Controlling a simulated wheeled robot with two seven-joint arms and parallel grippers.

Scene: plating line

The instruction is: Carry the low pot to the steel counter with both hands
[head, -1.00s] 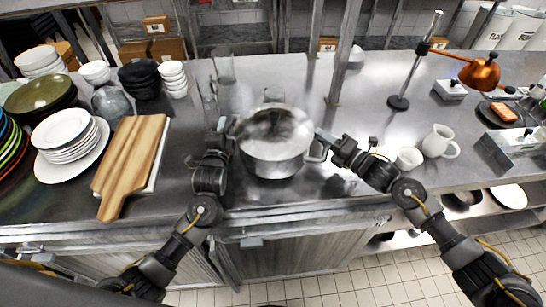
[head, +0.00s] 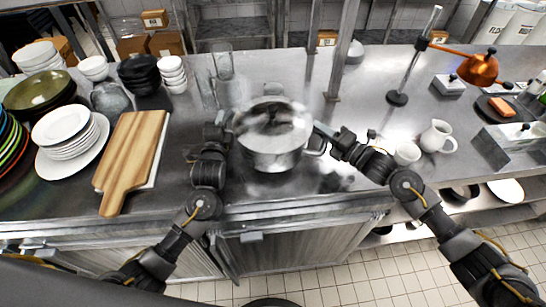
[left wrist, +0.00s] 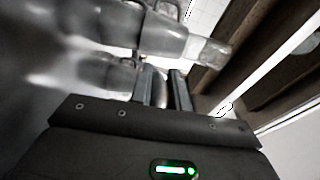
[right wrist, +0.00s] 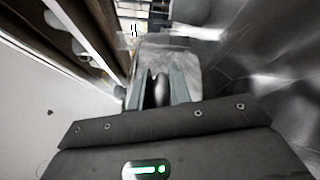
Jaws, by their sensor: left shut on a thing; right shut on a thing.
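The low pot (head: 270,150) is shiny steel with a lid-like reflective top, in the middle of the head view over the steel counter (head: 290,205). It looks level; I cannot tell whether its base touches the counter. My left gripper (head: 229,122) is shut on the pot's left handle, and my right gripper (head: 318,137) is shut on its right handle. In the left wrist view the fingers (left wrist: 165,88) close around a grey handle piece. In the right wrist view the fingers (right wrist: 160,90) also close around a handle piece.
A wooden board (head: 132,155), plates (head: 68,135) and bowls (head: 140,75) stand left of the pot. Clear glasses (head: 222,65) are behind it. A white cup (head: 407,153), a jug (head: 437,136) and a lamp stand (head: 397,98) are to the right. A steel post (head: 342,60) rises behind.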

